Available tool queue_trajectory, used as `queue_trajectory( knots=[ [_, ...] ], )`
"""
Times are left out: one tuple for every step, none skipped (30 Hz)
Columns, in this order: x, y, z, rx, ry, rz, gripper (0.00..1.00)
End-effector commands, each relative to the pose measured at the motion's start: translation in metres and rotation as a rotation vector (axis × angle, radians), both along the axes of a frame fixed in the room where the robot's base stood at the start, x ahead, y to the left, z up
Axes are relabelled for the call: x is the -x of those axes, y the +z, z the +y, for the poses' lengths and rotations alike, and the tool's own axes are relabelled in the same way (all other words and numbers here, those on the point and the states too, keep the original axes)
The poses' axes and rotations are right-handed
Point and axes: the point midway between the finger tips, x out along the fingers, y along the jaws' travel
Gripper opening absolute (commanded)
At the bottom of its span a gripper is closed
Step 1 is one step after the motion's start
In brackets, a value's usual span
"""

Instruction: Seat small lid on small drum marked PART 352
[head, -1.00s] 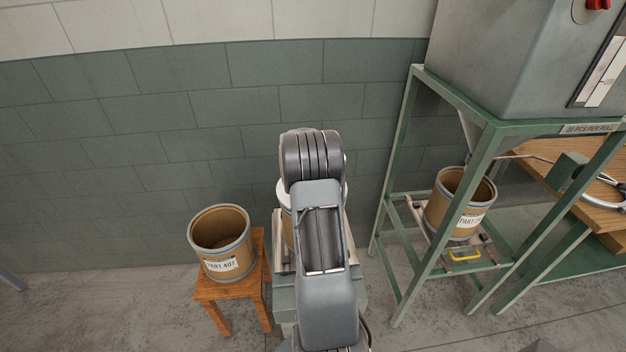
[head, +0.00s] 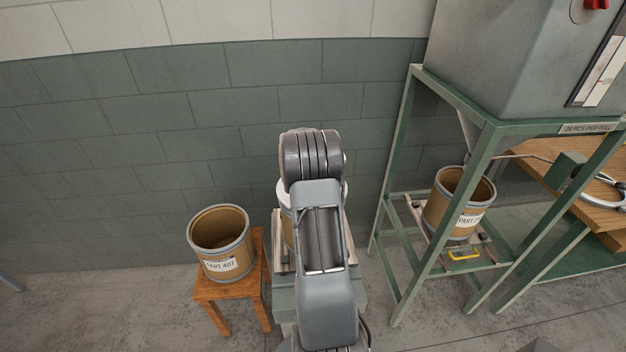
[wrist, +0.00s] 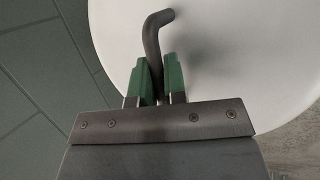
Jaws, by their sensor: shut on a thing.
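My gripper (wrist: 158,72) is shut on the bent grey handle (wrist: 155,35) of a white round lid (wrist: 240,65). The lid fills much of the wrist view. In the head view my arm hides the gripper and most of the lid; a white edge of it (head: 283,191) shows at the arm's left side. Just below that edge is a strip of a tan drum (head: 287,228), mostly hidden behind my arm. Its label is hidden, so I cannot read PART 352 anywhere. I cannot tell whether the lid rests on this drum or is above it.
An open drum marked PART 407 (head: 221,238) stands on a wooden stool (head: 256,290) at left. Another open drum (head: 455,205), its label partly covered by a green frame leg, sits on a shelf in the green machine frame (head: 398,170) at right. A wall is behind.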

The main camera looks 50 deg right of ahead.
Motion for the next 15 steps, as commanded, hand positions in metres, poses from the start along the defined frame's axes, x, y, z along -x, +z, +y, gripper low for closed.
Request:
queue_trajectory(
  knots=[
    [-0.0003, -0.0003, -0.0002, 0.001, 0.0, -0.001, 0.0],
    [-0.0003, -0.0005, -0.0002, 0.001, 0.001, -0.001, 0.0],
    [-0.0003, -0.0006, -0.0003, 0.001, 0.001, -0.001, 0.0],
    [-0.0003, -0.0006, -0.0001, 0.001, 0.001, -0.001, 0.0],
    [-0.0003, -0.0004, -0.0002, 0.001, 0.001, -0.001, 0.0],
    [-0.0003, -0.0004, -0.0002, 0.001, 0.001, -0.001, 0.0],
    [-0.0003, -0.0004, -0.0002, 0.001, 0.001, -0.001, 0.0],
    [-0.0003, -0.0004, -0.0002, 0.001, 0.001, -0.001, 0.0],
    [-0.0003, -0.0004, -0.0002, 0.001, 0.001, -0.001, 0.0],
    [-0.0003, -0.0003, -0.0002, 0.001, 0.001, -0.001, 0.0],
    [-0.0003, -0.0003, -0.0002, 0.001, 0.001, -0.001, 0.0],
    [-0.0003, -0.0003, -0.0002, 0.001, 0.001, -0.001, 0.16],
    [-0.0003, -0.0003, -0.0002, 0.001, 0.001, -0.001, 0.19],
    [-0.0003, -0.0004, -0.0002, 0.001, 0.001, -0.001, 0.22],
    [-0.0003, -0.0003, -0.0002, 0.001, 0.001, -0.001, 0.26]
  ],
)
